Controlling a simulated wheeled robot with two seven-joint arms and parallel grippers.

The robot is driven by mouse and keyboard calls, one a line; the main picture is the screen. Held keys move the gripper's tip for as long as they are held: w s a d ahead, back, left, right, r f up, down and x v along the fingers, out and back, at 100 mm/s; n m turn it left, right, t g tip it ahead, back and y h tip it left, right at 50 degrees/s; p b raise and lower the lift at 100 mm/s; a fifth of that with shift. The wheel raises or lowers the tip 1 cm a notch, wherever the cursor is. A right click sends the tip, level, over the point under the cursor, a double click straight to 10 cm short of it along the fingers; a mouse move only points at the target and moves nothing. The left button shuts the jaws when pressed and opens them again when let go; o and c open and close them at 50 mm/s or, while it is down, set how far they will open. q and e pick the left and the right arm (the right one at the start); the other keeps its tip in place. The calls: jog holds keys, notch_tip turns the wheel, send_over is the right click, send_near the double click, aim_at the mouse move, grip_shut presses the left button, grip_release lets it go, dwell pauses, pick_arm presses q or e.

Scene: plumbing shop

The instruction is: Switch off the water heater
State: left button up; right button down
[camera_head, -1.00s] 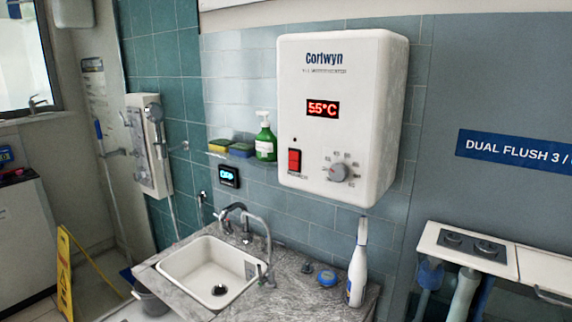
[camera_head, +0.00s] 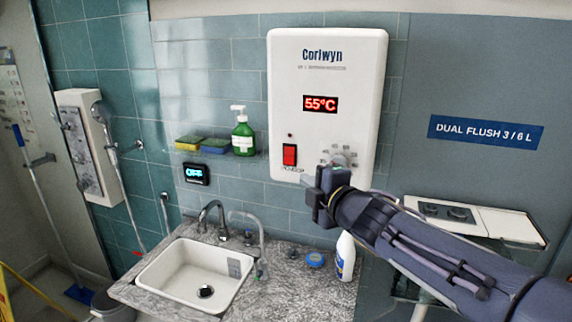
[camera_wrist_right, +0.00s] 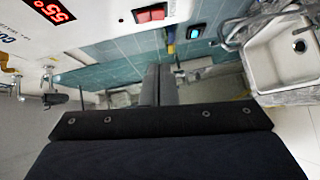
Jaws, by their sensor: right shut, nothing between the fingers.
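The white Corlwyn water heater (camera_head: 285,85) hangs on the tiled wall, its red display (camera_head: 320,104) reading 55°C. Its red rocker switch (camera_head: 289,155) is at the lower left of the front, with a small red dot above it. The switch also shows at the top of the wrist view (camera_wrist_right: 151,14). A grey dial (camera_head: 340,156) sits to its right, partly covered by my gripper. My right gripper (camera_head: 308,184) is in front of the heater's lower edge, just below and right of the switch. Its fingers (camera_wrist_right: 158,85) are together and empty, apart from the switch. My left gripper is out of view.
A green soap bottle (camera_head: 243,135) and sponges stand on a ledge. Below are a sink (camera_head: 160,270) with taps and a white spray bottle (camera_head: 345,258) close under my arm.

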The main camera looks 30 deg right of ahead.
jog(key=b, duration=0.5)
send_near(285, 161)
jog(key=w+a, duration=0.3)
jog(key=shift+w+d+r+p, duration=0.1)
jog(key=shift+w+d+p, duration=0.85)
jog(key=shift+d+p, duration=0.2)
jog(key=shift+w+d+f, duration=0.25)
jog(key=shift+w+d, duration=0.2)
jog(key=shift+d, duration=0.1)
